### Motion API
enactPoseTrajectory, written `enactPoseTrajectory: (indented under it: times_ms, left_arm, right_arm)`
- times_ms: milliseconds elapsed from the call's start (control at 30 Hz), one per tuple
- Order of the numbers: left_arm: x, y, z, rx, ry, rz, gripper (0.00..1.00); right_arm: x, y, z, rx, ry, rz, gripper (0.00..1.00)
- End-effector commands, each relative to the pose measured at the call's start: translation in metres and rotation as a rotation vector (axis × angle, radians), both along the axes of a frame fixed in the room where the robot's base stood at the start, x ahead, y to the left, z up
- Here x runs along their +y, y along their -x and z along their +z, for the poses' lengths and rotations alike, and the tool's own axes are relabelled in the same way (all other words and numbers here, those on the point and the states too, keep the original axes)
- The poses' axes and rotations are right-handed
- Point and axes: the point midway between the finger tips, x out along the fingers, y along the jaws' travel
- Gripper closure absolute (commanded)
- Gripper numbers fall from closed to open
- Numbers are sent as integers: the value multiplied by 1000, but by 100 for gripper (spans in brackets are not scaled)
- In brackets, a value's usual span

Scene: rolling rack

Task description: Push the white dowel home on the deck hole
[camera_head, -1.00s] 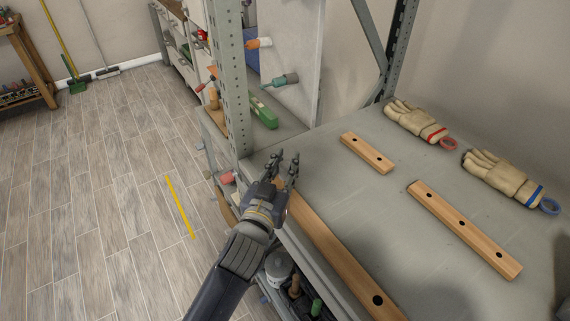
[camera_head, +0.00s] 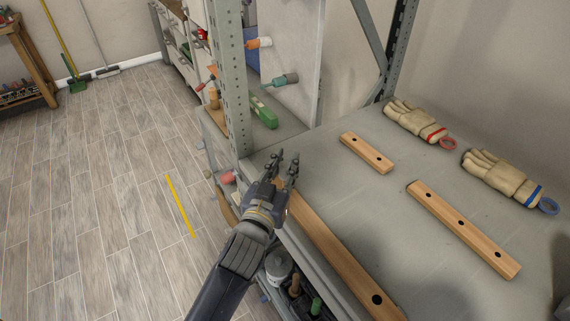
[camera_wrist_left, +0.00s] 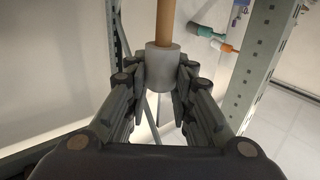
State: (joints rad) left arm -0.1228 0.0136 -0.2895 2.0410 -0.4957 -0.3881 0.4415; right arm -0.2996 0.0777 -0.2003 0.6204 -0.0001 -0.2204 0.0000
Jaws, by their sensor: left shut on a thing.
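My left gripper (camera_head: 285,160) stands over the near left corner of the grey rack deck (camera_head: 335,205), its fingers pointing up and away. In the left wrist view my left gripper (camera_wrist_left: 160,80) is shut on the white dowel (camera_wrist_left: 162,66), a pale sleeve with a tan wooden shaft rising out of it. The dowel cannot be made out in the head view. A wooden strip (camera_head: 335,250) runs along the deck's front edge beside the gripper, with a dark hole (camera_head: 377,300) near its near end. Whether the dowel touches a hole cannot be told. My right gripper is not in view.
A short strip (camera_head: 367,153) and a longer holed strip (camera_head: 463,228) lie on the deck. A perforated post (camera_head: 235,90) rises close to the gripper. The deck's middle is clear.

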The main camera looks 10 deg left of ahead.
Motion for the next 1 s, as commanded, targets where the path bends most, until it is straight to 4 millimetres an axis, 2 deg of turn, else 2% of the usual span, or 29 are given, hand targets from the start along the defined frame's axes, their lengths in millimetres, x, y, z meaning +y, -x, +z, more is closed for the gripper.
enactPoseTrajectory:
  times_ms: [1000]
  left_arm:
    - [0, 0, -25, 0, 0, 0, 97]
  right_arm:
    - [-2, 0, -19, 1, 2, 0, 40]
